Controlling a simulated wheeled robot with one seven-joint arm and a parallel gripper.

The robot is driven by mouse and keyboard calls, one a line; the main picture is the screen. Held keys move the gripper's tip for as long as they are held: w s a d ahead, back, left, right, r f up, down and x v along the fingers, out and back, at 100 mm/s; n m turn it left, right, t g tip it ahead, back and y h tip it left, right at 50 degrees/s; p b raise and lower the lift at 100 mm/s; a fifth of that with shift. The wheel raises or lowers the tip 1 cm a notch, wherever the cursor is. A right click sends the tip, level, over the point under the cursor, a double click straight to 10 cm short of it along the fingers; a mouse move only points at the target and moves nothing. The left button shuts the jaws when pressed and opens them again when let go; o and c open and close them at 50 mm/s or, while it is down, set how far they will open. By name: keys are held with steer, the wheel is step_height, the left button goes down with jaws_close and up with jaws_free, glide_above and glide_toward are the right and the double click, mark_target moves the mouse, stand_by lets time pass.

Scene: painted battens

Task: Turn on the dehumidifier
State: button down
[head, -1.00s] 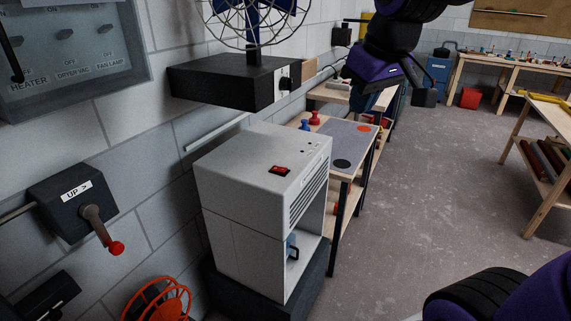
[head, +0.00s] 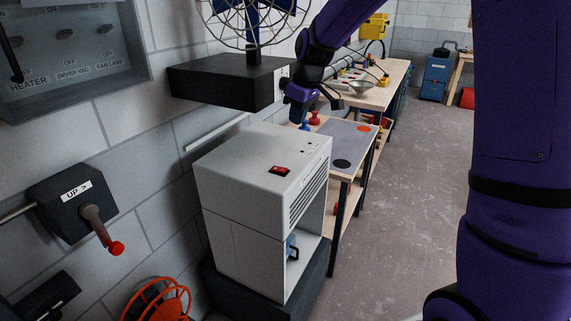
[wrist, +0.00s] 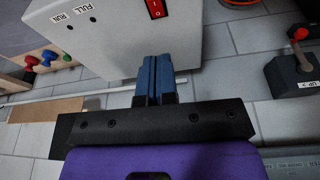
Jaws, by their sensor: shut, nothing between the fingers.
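The dehumidifier (head: 262,185) is a pale grey box with side vents and an open lower bay, on a dark base against the wall. A red rocker switch (head: 281,170) sits on its top; which way it is tipped is too small to tell. In the head view my gripper (head: 298,114) is above and behind the box's far edge, apart from the switch. In the wrist view its blue fingers (wrist: 154,76) are shut together and empty, pointing toward the box (wrist: 110,35). The red switch (wrist: 156,9) shows at that view's top edge, beyond the fingertips.
A fan stands on a black wall shelf (head: 228,82) above the box, close to my arm. A crank labelled UP (head: 95,215) and an orange reel (head: 158,300) are at left. A bench (head: 345,150) with pegs stands behind. The floor at right is clear.

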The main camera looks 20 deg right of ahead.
mark_target(285, 170)
steer(key=shift+n, duration=0.4)
steer(key=w+f, duration=0.1)
steer(key=f, duration=0.1)
steer(key=w+f, duration=0.1)
steer(key=w, duration=0.1)
steer(key=shift+w+a+f, duration=0.2)
steer(key=shift+w+f, duration=0.05)
steer(key=shift+f, duration=0.15)
steer(key=x, duration=0.8)
steer(key=s+x, duration=0.1)
steer(key=x, duration=0.3)
steer(key=shift+d+f, duration=0.2)
steer(key=shift+f, duration=0.8)
steer(key=shift+s+d+f, duration=0.1)
steer(key=shift+f, duration=0.25)
steer(key=shift+r, duration=0.15)
steer(key=shift+r, duration=0.7)
